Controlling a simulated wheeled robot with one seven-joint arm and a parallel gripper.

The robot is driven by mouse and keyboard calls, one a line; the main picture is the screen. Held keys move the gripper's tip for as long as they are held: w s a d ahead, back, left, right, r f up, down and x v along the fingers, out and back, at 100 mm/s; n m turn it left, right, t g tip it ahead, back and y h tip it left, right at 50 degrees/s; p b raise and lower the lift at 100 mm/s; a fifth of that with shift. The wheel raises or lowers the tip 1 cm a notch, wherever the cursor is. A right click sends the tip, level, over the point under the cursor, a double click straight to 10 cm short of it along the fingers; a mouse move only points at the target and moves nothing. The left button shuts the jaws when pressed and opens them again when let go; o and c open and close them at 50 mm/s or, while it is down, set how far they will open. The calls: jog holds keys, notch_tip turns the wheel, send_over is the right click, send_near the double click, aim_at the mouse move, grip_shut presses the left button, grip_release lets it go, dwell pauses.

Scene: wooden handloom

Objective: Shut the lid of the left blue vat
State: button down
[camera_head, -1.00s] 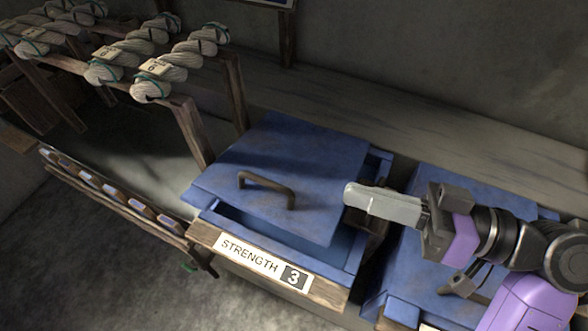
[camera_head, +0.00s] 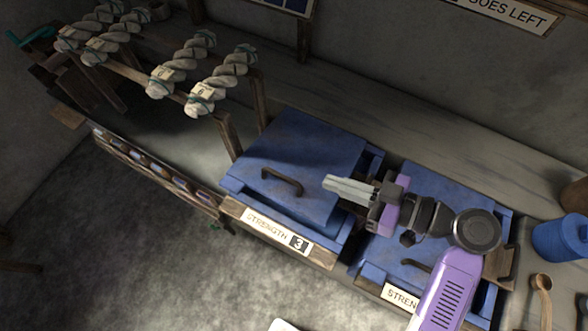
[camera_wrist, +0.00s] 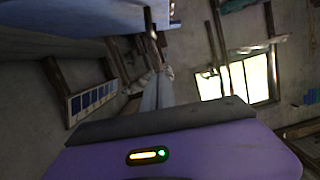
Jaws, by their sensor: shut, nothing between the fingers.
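The left blue vat (camera_head: 351,222) stands behind a "STRENGTH 3" label. Its flat blue lid (camera_head: 310,145) has a dark bar handle (camera_head: 282,180). The lid lies askew, leaving open strips along the front and right sides of the vat. My gripper (camera_head: 327,183) is shut and empty. Its pale fingers point left and overlap the lid's right edge in the head view, to the right of the handle. I cannot tell whether they touch the lid. In the wrist view a blue surface fills the upper left; I cannot tell whether it is the lid.
A second blue vat (camera_head: 452,185) stands close on the right, partly under my arm. Wooden rails with twisted pale hanks (camera_head: 222,78) stand at the upper left. A blue bucket (camera_head: 560,240) and wooden ladle (camera_head: 542,290) are at the right.

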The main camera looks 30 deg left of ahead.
jog(key=p, duration=0.3)
send_over(294, 181)
jog(key=shift+d+f+n, duration=0.15)
jog(key=shift+d+f, duration=0.05)
jog(key=shift+f, duration=0.3)
jog(key=shift+d+f+n, duration=0.15)
jog(key=shift+f, duration=0.3)
jog(key=f, duration=0.3)
jog(key=shift+a+f, duration=0.1)
jog(key=shift+a, duration=0.25)
jog(key=shift+f, duration=0.65)
